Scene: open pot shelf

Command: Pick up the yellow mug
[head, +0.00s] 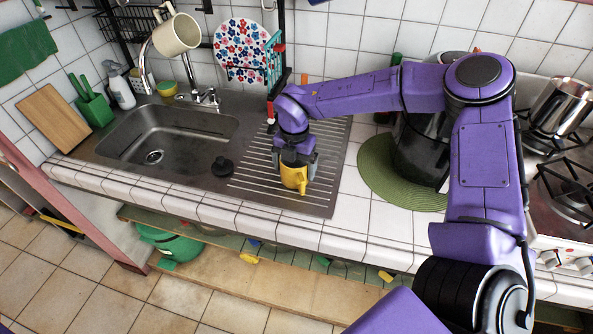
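The yellow mug (295,178) is on the ribbed metal drainboard, right of the sink. My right gripper (295,162) points down at the mug from above, with its fingers at the mug's upper part. The gripper hides the mug's rim. I cannot tell whether the fingers are closed on the mug or only around it. My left gripper is not in view.
A sink (165,140) with a black stopper (222,166) lies to the left. A dark pot (420,150) on a green mat (378,170) stands to the right. A cream mug (176,34) hangs above the faucet. The front drainboard is clear.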

